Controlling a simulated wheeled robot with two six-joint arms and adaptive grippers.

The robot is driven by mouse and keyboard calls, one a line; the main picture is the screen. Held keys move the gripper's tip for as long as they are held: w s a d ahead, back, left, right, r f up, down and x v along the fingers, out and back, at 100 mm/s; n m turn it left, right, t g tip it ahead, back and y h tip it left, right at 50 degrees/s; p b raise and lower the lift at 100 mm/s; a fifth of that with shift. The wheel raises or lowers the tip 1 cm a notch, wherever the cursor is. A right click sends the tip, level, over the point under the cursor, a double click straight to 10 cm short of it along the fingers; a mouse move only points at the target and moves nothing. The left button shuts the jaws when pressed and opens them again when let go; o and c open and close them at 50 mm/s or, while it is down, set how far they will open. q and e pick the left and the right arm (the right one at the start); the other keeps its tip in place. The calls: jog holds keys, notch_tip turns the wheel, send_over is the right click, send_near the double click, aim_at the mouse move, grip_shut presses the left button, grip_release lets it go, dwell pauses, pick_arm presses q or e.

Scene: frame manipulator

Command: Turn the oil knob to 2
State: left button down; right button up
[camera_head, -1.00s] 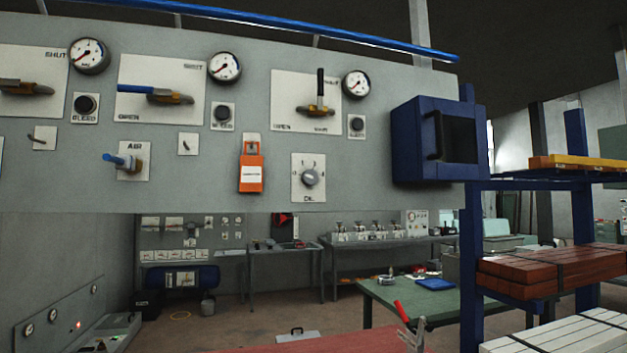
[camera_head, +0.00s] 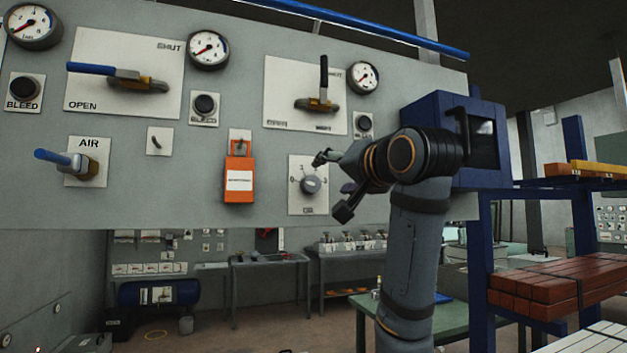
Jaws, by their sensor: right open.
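The oil knob (camera_head: 311,185) is a small grey round knob on a white plate (camera_head: 306,203) marked OIL, low on the right half of the grey panel. Numbers on the plate are small, and the knob's setting is hard to read. My right arm comes up from the lower right. My right gripper (camera_head: 328,180) is open beside the knob, with one finger near its upper right and the other lower right. I cannot tell whether a finger touches the knob. The right part of the plate is hidden behind the gripper. My left gripper is not in view.
An orange tag (camera_head: 239,180) hangs left of the oil plate. A black-handled valve (camera_head: 319,100) sits above it, and a blue-handled AIR valve (camera_head: 70,162) at far left. A blue box (camera_head: 478,140) juts out behind my right arm. A rack with red-brown beams (camera_head: 550,285) stands right.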

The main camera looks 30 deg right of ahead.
aim_at(314, 183)
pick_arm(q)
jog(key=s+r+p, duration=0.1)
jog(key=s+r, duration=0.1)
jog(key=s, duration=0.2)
pick_arm(e)
jog(key=w, duration=0.2)
jog(key=w+d, duration=0.1)
jog(key=w, duration=0.1)
jog(key=w+p, duration=0.1)
jog(key=w, duration=0.2)
jog(key=shift+d+f, duration=0.25)
jog(key=shift+d, duration=0.15)
jog(key=w+p, duration=0.1)
jog(key=w, duration=0.2)
jog(key=shift+d, duration=0.15)
jog(key=shift+w+f, duration=0.1)
jog(key=shift+c, duration=1.6)
jog(key=c, duration=0.8)
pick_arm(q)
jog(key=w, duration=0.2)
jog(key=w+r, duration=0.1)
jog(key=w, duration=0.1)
pick_arm(e)
jog(key=shift+c, duration=0.2)
